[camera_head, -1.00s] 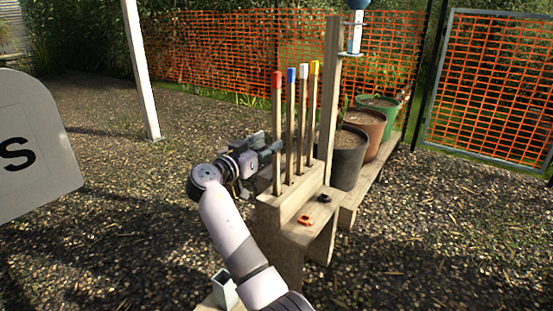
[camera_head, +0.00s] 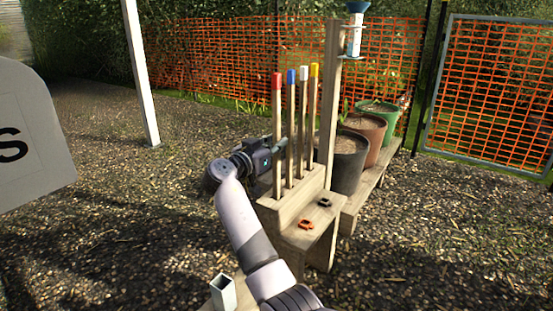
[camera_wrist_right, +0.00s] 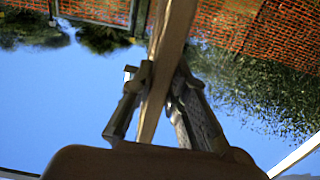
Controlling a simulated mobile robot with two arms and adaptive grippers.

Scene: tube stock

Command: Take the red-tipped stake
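The red-tipped stake (camera_head: 277,105) stands upright in the wooden holder (camera_head: 290,208), leftmost in a row with blue-, white- and yellow-tipped stakes. My right gripper (camera_head: 279,146) is at the stake's middle height, coming from the left. In the right wrist view, the bare wooden shaft of the stake (camera_wrist_right: 169,40) runs between the two fingers of the right gripper (camera_wrist_right: 161,82). The fingertips lean in and appear to touch it on both sides. The red tip is not seen in that view. My left gripper is not in view.
Blue- (camera_head: 291,76), white- (camera_head: 303,73) and yellow-tipped (camera_head: 314,71) stakes stand close to the right. A thick post (camera_head: 329,100) rises behind them. Plant pots (camera_head: 348,160) stand on a bench further right. Orange and black clips (camera_head: 306,225) lie on the lower step. Gravel at left is open.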

